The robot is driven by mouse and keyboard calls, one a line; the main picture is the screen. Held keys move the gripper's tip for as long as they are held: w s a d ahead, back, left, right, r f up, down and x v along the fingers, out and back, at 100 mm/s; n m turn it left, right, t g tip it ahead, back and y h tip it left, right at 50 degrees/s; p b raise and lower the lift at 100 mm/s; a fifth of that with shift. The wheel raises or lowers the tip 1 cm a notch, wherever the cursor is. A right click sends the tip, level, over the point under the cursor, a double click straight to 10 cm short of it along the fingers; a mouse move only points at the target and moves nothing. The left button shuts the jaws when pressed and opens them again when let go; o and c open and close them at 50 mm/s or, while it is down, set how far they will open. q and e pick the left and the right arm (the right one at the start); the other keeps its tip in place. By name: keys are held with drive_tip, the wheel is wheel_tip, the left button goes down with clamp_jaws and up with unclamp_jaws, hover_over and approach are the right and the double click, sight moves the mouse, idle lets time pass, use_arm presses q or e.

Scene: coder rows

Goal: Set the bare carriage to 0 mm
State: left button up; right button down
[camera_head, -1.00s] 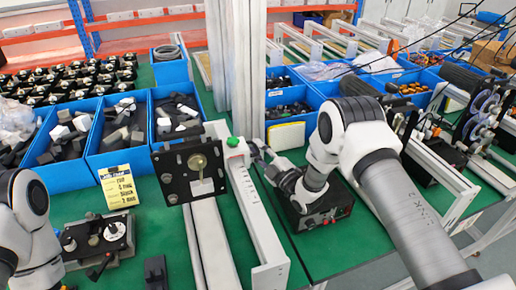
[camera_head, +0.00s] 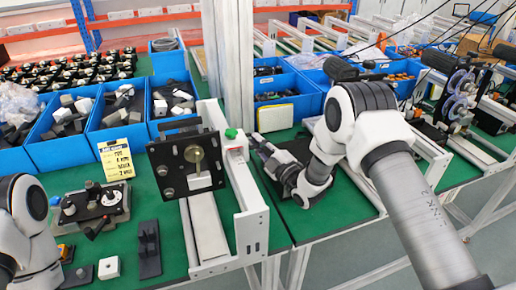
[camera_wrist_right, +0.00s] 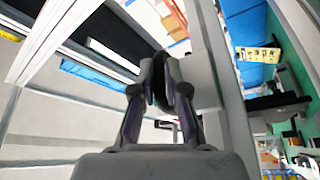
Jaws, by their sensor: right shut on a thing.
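The carriage is a black square plate (camera_head: 189,162) with a brass boss, joined to a white block with a green knob (camera_head: 231,133). It sits on a white rail (camera_head: 246,190) with scale marks, near the rail's front part. The marks are too small to read. My right gripper (camera_head: 255,141) is at the right side of the white block, shut on the carriage. In the right wrist view its fingers (camera_wrist_right: 166,82) are closed beside a grey block; the exact grip is partly hidden. My left arm shows at the left edge, but its gripper is out of view.
A yellow note card (camera_head: 117,159) stands left of the plate. A grey device with knobs (camera_head: 92,207), a black stand (camera_head: 148,249) and a white cube (camera_head: 109,267) lie at the front left. Blue bins (camera_head: 63,151) line the back. A white post (camera_head: 228,60) rises behind the rail.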

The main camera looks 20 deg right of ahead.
drive_tip(key=c, duration=1.5)
unclamp_jaws()
drive_tip(key=shift+s, duration=0.1)
drive_tip(key=shift+a, duration=0.1)
drive_tip(key=shift+s, duration=0.1)
drive_tip(key=v, duration=1.2)
